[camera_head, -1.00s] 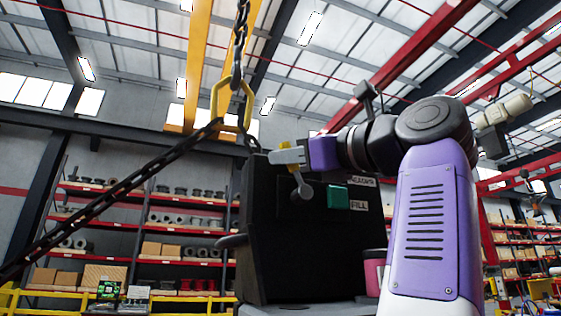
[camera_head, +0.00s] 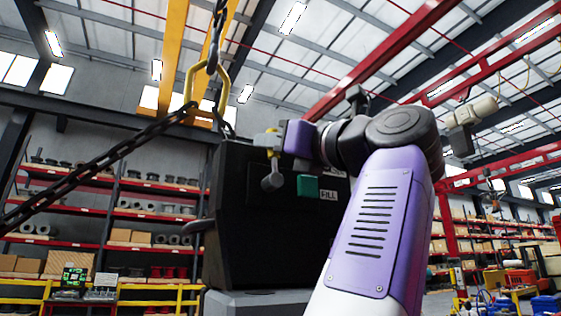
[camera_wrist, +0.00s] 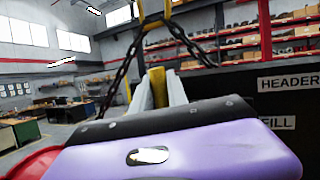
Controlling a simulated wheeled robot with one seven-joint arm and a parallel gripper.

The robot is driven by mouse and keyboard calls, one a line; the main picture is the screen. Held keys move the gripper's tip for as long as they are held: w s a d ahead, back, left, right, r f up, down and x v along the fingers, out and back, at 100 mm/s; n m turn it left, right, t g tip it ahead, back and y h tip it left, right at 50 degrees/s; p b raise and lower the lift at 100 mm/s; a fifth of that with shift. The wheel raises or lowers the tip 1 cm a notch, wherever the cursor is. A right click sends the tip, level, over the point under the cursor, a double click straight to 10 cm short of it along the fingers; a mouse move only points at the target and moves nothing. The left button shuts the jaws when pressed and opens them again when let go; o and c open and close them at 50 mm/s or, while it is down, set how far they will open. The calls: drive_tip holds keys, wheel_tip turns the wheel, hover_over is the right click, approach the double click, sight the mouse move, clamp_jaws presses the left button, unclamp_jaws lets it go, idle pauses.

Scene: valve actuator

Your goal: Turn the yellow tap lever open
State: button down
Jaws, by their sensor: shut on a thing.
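The yellow tap lever (camera_head: 273,153) stands roughly upright above the grey tap body (camera_head: 272,180) on the front of a black cabinet. My gripper (camera_head: 267,140) is at the lever's upper part, with its grey fingers shut on it. In the wrist view the yellow lever (camera_wrist: 157,88) shows between the two fingers. The fingers hide part of the lever, and the purple hand hides the tap body in the wrist view.
The black cabinet (camera_head: 265,245) carries a FILL label (camera_head: 328,195) and a green block (camera_head: 307,186). A dark chain (camera_head: 110,155) slants across the left, meeting a yellow link (camera_head: 190,85) above the cabinet. Shelves (camera_head: 110,215) stand behind.

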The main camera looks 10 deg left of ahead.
drive_tip(key=shift+w+f, duration=0.1)
drive_tip(key=shift+f, duration=0.1)
drive_tip(key=c, duration=1.6)
unclamp_jaws()
drive_tip(key=shift+r, duration=0.1)
drive_tip(key=shift+d, duration=0.1)
drive_tip(key=b+v, duration=0.3)
drive_tip(key=v, duration=0.4)
drive_tip(key=shift+s+d, duration=0.2)
drive_tip(key=shift+s, duration=0.1)
drive_tip(key=shift+d+f, duration=0.1)
drive_tip(key=shift+f, duration=0.1)
